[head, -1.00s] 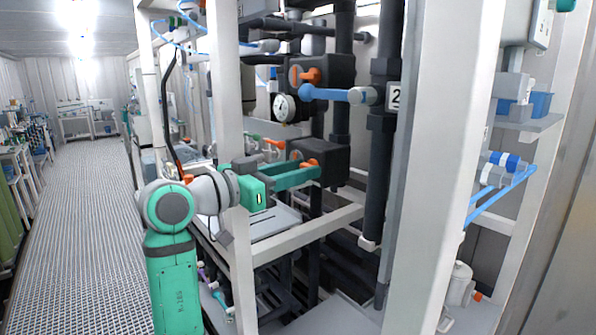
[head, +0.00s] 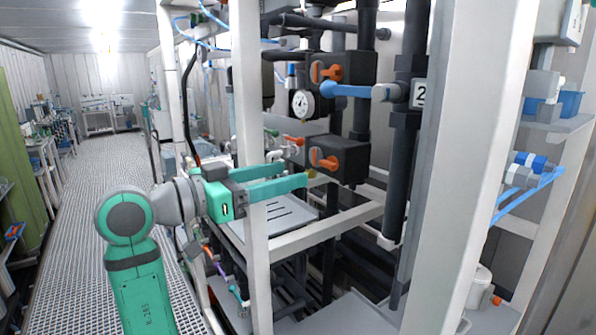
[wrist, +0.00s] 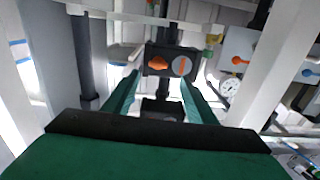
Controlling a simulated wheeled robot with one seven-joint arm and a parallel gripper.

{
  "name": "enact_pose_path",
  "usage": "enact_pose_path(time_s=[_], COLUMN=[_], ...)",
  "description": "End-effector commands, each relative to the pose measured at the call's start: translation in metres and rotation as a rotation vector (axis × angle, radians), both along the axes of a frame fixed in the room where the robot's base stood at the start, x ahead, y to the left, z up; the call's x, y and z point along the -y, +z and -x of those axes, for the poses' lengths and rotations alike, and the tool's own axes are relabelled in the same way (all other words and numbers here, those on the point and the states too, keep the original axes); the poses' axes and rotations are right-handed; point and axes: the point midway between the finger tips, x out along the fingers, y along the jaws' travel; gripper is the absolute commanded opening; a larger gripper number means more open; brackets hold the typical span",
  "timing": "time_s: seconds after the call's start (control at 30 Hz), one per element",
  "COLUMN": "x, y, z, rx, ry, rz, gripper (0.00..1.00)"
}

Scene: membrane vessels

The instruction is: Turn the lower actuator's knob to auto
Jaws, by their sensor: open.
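The lower actuator (head: 352,162) is a dark box on the black piping, with an orange knob (head: 325,160) and a grey disc on its front. My gripper (head: 297,174) is left of it and slightly low, its two green fingers apart, empty and pointing towards it. In the wrist view the lower actuator (wrist: 170,52) appears between the fingers, beyond the tips, with its orange knob (wrist: 158,63) beside a round grey disc (wrist: 181,66) bearing an orange mark. A gap to the knob seems to remain, but its depth is hard to tell.
The upper actuator (head: 352,72), with its own orange knob, sits above. A round gauge (head: 302,103) and a blue handle (head: 346,90) are near it. A white frame post (head: 250,130) stands close by my gripper, and a white crossbar (head: 330,232) runs below. The walkway at left is clear.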

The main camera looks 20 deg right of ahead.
Motion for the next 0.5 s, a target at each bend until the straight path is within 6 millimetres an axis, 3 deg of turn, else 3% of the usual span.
enact_pose_path(time_s=[0.23, 0.5], x=[-0.021, -0.028], y=[0.0, 0.0], z=[0.008, 0.008], rx=[0.0, 0.0], ry=[-0.002, 0.005], rz=[-0.001, -0.001], gripper=[0.52, 0.52])
